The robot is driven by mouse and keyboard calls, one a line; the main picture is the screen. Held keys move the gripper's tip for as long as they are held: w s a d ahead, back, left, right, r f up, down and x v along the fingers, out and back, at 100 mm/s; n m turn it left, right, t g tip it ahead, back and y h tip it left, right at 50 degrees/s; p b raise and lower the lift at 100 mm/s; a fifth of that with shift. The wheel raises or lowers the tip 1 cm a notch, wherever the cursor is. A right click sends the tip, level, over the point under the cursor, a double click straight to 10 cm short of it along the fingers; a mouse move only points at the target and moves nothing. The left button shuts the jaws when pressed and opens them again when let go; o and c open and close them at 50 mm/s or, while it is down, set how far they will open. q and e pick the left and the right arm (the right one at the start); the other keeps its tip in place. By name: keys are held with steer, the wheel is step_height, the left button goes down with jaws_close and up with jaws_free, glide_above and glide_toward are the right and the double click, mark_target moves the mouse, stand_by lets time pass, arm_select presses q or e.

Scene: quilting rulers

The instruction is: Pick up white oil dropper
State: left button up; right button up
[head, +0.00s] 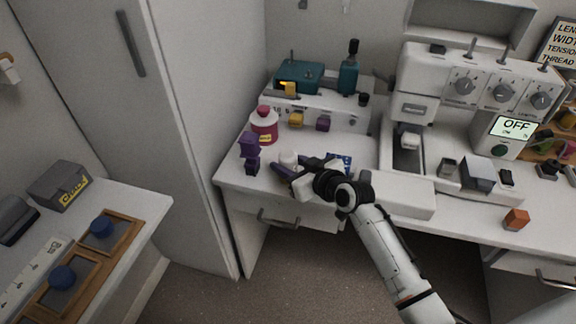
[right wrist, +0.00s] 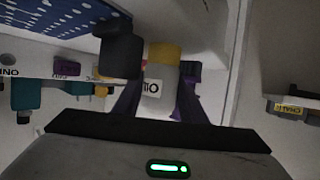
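The white oil dropper (head: 288,158) stands on the white worktop, partly hidden by my right gripper. In the right wrist view the white bottle (right wrist: 160,88) shows its OIL label upside down, with a yellow part at its upper end in the picture. My right gripper (head: 296,169) reaches in low over the table's front edge, its dark fingers spread apart. In the right wrist view the fingers are on either side of the bottle; contact is not clear. My left gripper is not in view.
Purple blocks (head: 249,145) and a red-and-white bottle (head: 264,125) stand close to the left. A blue patterned piece (head: 339,162) lies just right of the gripper. A white machine (head: 470,95) fills the right. An orange block (head: 516,219) sits near the front edge.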

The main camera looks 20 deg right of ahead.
step_height(320, 180, up, 10)
steer(key=shift+p, duration=0.65)
stand_by(0.3)
